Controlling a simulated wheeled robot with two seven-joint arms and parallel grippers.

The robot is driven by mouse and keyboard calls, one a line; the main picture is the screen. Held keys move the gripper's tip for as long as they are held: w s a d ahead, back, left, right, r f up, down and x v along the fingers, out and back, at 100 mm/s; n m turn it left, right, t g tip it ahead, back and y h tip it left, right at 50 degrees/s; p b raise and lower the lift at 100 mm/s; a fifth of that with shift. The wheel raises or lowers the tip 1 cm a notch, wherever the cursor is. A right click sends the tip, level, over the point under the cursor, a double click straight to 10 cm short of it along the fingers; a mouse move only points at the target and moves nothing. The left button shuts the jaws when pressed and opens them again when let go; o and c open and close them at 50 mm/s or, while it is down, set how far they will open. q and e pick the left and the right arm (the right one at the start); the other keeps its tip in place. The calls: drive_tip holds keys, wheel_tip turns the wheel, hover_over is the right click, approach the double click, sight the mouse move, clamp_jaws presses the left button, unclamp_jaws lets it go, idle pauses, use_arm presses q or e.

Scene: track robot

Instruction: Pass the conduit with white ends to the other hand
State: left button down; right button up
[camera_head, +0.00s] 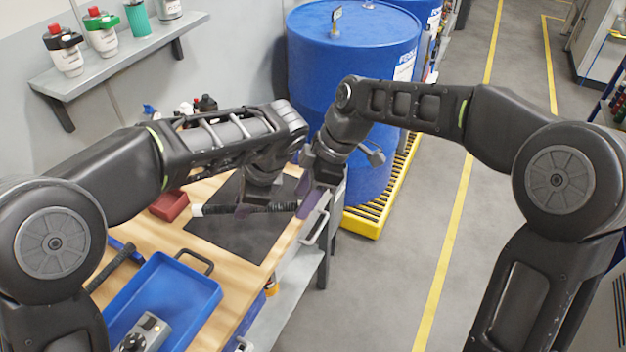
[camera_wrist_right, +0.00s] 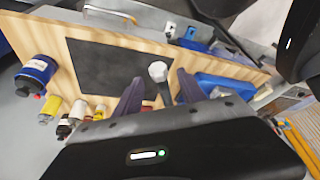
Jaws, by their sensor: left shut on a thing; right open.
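The conduit (camera_head: 226,209) is a dark ribbed rod lying level above the dark mat, with a white end (camera_head: 197,210) at its left. My left gripper (camera_head: 257,207) is shut on its middle from above. My right gripper (camera_head: 310,201) is open, its purple fingers at the conduit's right end, which they partly hide. In the right wrist view, a white end of the conduit (camera_wrist_right: 158,71) and a dark length behind it show between the two open fingers (camera_wrist_right: 158,89). I cannot tell whether the fingers touch it.
The wooden workbench (camera_head: 196,263) carries the dark mat (camera_head: 225,232), a blue tray (camera_head: 205,298) holding a grey device, and a red bin (camera_head: 168,205). A blue drum (camera_head: 352,60) stands behind on a yellow pallet (camera_head: 362,222). A wall shelf (camera_head: 120,55) holds bottles. Floor at right is clear.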

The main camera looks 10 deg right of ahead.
drive_tip(key=shift+a+f, duration=0.2)
drive_tip(key=shift+f, duration=0.3)
clamp_jaws()
idle(0.3)
use_arm(q)
drive_tip(key=c, duration=1.2)
unclamp_jaws()
drive_tip(key=shift+c, duration=0.2)
drive_tip(key=v, duration=0.7)
drive_tip(key=shift+r, duration=0.25)
